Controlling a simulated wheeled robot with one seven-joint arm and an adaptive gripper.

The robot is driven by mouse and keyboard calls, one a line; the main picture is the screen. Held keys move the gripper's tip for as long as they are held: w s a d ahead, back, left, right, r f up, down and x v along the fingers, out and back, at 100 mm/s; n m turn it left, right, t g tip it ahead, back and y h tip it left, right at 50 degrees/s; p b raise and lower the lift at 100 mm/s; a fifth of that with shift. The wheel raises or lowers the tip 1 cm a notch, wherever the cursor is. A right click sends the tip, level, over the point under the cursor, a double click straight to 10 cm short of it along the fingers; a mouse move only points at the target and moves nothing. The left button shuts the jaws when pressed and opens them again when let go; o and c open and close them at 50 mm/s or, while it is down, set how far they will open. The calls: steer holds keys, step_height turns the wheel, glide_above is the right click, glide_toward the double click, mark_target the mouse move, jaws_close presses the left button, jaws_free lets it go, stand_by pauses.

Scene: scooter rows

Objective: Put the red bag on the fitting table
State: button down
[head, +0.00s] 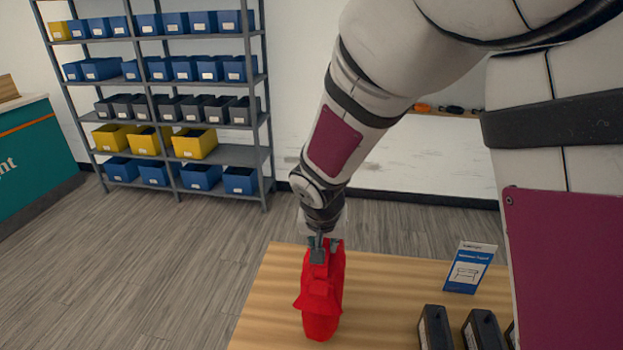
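The red bag (321,298) is in the head view, over the left part of a wooden table (385,283). My gripper (319,252) is at the top of the bag, pointing down, with its fingers against the red fabric. It appears shut on the bag's upper part. The bag hangs or stands upright below it; I cannot tell whether its bottom touches the tabletop. No label in view says whether this is the fitting table.
A blue and white sign (470,268) stands on the table's right side. Several black boxes (435,328) stand at the front right. A grey shelf rack (267,139) with blue, black and yellow bins is behind left. A teal counter (38,165) is far left. The floor between is clear.

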steer(key=w, duration=0.4)
steer(key=shift+a+f, duration=0.2)
steer(key=shift+a, duration=0.1)
steer(key=shift+f+p, duration=0.3)
steer(key=shift+f, duration=1.55)
steer(key=c, duration=1.5)
jaws_free()
steer(key=d+v, duration=0.1)
steer(key=v, duration=1.1)
steer(key=s+d+r, duration=0.5)
steer(key=d+r, duration=0.1)
steer(key=r, duration=0.1)
steer(key=s+d+r, duration=0.1)
steer(key=s+d, duration=0.2)
steer(key=s, duration=0.3)
steer(key=s+d+r+n, duration=0.1)
steer(key=s+d+r, duration=0.1)
steer(key=s, duration=0.4)
steer(key=s+d+r+n+y, duration=0.1)
steer(key=s+d+r, duration=0.1)
steer(key=s+d, duration=0.2)
steer(key=shift+s+d+r+t, duration=0.15)
steer(key=shift+s+t, duration=0.05)
steer(key=shift+s, duration=0.55)
steer(key=shift+s+d+r+t, duration=0.1)
steer(key=shift+s+t, duration=0.1)
steer(key=shift+s, duration=0.55)
